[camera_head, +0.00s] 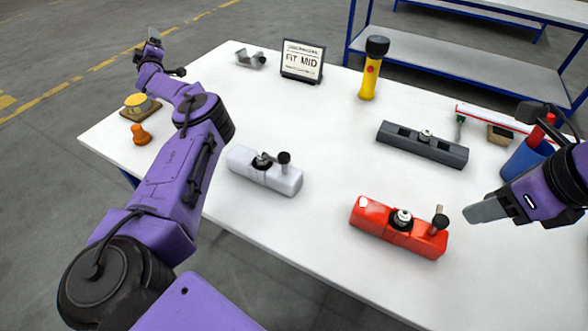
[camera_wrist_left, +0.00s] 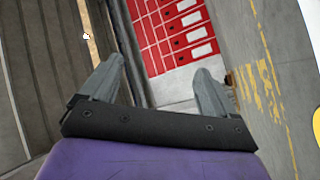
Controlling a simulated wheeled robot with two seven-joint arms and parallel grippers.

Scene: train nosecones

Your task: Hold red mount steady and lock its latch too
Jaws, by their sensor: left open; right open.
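The red mount (camera_head: 376,218) lies on the white table near its front edge, right of centre.
A white mount (camera_head: 265,172) and a dark grey mount (camera_head: 422,146) lie on the table. A sign (camera_head: 302,62), a yellow flashlight (camera_head: 371,72) and a metal bracket (camera_head: 250,58) stand at the back. A blue cup (camera_head: 524,160) is behind my right gripper. The table's middle is clear.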

